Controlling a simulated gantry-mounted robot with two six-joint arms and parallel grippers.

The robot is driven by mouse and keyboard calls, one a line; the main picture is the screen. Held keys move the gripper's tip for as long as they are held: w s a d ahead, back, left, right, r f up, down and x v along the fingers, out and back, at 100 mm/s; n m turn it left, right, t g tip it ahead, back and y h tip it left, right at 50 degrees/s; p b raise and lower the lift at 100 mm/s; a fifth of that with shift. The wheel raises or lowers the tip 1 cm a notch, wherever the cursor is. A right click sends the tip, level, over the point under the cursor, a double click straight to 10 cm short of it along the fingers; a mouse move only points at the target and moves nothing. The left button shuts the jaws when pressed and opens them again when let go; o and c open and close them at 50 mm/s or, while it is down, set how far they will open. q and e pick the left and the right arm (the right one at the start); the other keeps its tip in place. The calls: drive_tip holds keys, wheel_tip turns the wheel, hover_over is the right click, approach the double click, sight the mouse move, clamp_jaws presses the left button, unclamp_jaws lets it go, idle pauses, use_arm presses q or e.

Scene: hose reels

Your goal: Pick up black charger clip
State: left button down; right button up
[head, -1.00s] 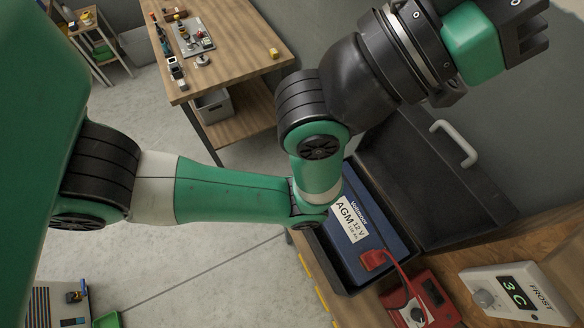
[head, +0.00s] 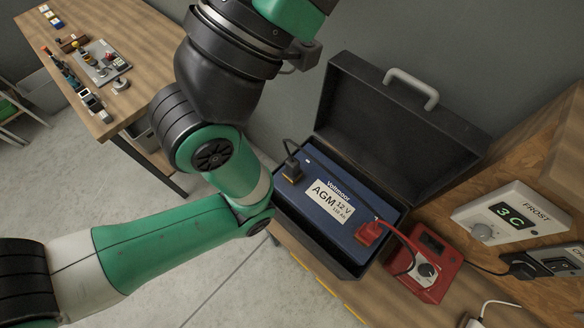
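The black charger clip (head: 292,171) is at the upper left corner of the blue battery (head: 335,170), in the open black case (head: 403,135). Its black cable loops up from it. I cannot tell whether it grips the terminal there. The red charger clip (head: 370,233) is at the battery's lower right corner, and its red cable runs to the red charger (head: 424,264). A green and black arm of mine crosses the left and top of the head view, its elbow just left of the case. Neither gripper shows in the picture.
The case lid (head: 400,120) stands open behind the battery. Another wooden table (head: 125,30) with small tools is at the upper left. Grey floor lies between.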

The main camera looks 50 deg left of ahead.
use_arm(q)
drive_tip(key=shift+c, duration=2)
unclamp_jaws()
